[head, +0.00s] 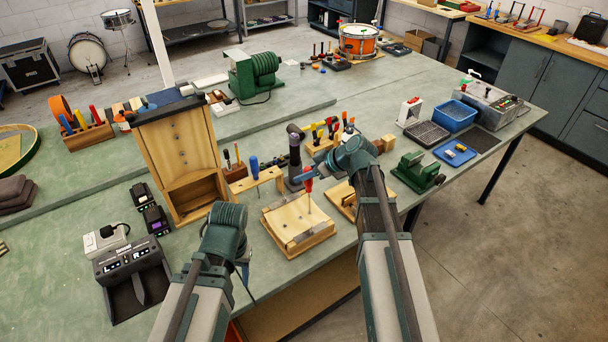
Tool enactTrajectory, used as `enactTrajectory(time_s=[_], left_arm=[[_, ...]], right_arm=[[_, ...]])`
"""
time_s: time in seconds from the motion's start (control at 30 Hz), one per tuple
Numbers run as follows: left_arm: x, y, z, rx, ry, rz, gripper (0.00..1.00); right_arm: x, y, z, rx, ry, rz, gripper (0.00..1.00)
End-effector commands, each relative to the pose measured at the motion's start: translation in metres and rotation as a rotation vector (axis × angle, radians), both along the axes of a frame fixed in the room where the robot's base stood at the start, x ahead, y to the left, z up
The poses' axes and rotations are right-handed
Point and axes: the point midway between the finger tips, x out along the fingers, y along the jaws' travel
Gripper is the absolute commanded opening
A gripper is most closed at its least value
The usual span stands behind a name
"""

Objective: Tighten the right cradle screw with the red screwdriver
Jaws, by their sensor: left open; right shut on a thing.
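The red screwdriver (308,186) stands roughly upright above the front wooden cradle block (290,237), its red handle up and its thin shaft pointing down at the block's right part. My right gripper (308,174) reaches in from the right and is shut on the handle. Whether the tip sits in a screw is too small to tell; the cradle screws cannot be made out clearly. My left gripper (243,268) is left of the block, low near the table's front edge, open and empty; its fingers are mostly hidden behind its wrist.
A second wooden piece (341,196) lies right of the block, partly behind my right arm. A tall wooden cabinet (178,143) stands at the left. A dark upright tool (294,155) and a rack with a blue-handled tool (254,166) stand behind. A green vise (417,172) is at the right.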

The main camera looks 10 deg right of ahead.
Motion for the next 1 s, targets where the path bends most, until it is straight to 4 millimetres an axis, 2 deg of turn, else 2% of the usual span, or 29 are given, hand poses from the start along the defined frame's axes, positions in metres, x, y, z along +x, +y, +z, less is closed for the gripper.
enactTrajectory(time_s=[0.3,0.43,0.77,1.0], left_arm=[[0.0000,0.0000,-0.0001,0.000,0.000,0.000,0.50],[0.0000,0.0000,-0.0001,0.000,0.000,0.000,0.50],[0.0000,0.0000,-0.0001,0.000,0.000,0.000,0.50],[0.0000,0.0000,-0.0002,0.000,0.000,0.000,0.50]], right_arm=[[0.0032,-0.0046,-0.0002,-0.005,-0.003,-0.350,0.00],[0.0054,-0.0067,-0.0001,-0.003,-0.003,-0.409,0.00],[0.0061,-0.0073,-0.0002,-0.003,-0.001,-0.424,0.00],[0.0060,-0.0092,-0.0003,-0.004,-0.002,-0.610,0.00]])
